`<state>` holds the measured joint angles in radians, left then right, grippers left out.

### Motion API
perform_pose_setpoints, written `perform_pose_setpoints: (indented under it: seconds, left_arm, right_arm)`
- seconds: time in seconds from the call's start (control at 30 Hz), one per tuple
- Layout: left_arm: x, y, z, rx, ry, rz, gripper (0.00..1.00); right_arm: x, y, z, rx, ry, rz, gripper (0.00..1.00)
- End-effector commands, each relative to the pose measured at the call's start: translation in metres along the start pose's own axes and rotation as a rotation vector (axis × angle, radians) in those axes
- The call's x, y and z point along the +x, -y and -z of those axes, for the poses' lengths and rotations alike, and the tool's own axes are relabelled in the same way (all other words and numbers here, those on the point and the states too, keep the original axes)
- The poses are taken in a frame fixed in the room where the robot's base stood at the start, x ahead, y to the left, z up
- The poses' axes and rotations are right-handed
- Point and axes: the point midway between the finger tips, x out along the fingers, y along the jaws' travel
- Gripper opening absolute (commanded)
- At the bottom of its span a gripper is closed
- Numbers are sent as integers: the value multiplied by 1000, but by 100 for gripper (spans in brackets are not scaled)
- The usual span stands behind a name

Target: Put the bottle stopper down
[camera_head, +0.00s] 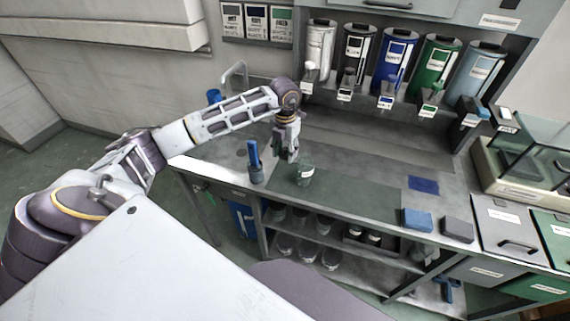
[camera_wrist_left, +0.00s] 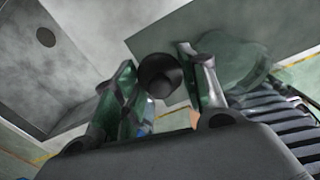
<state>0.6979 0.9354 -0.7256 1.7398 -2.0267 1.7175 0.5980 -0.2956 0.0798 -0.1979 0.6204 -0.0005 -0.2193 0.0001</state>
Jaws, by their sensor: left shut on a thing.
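My left gripper (camera_head: 290,156) is low over the workbench, just behind and left of a clear glass bottle (camera_head: 305,173). In the left wrist view, its two fingers (camera_wrist_left: 165,92) are closed on a dark, round stopper (camera_wrist_left: 160,75). The stopper is hidden by the gripper in the head view. Whether it touches the bench cannot be told. A clear, greenish glass shape (camera_wrist_left: 235,62), apparently the bottle, shows beside the right finger in the wrist view. My right gripper is in neither view.
A blue-handled brush in a holder (camera_head: 256,174) stands left of the bottle. A dark blue pad (camera_head: 424,184), a blue block (camera_head: 417,219) and a grey block (camera_head: 457,229) lie to the right. Several labelled dispensers, one blue (camera_head: 392,62), line the back. The middle bench is clear.

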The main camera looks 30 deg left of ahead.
Motion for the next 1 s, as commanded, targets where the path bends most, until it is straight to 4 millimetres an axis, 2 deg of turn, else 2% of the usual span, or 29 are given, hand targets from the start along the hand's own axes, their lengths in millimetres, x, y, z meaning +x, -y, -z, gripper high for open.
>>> perform_pose_setpoints:
  seconds: [0.1, 0.23, 0.67, 1.0]
  left_arm:
    - [16, 0, 1, 1, -2, 0, 30]
    - [25, 0, 0, 0, -1, -1, 30]
    - [30, 0, 0, 0, -1, -1, 30]
    - [61, 0, 0, 0, -1, -1, 30]
  right_arm:
    - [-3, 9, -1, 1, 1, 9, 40]
    - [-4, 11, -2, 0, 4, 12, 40]
    - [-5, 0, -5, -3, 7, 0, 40]
    - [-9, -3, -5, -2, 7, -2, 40]
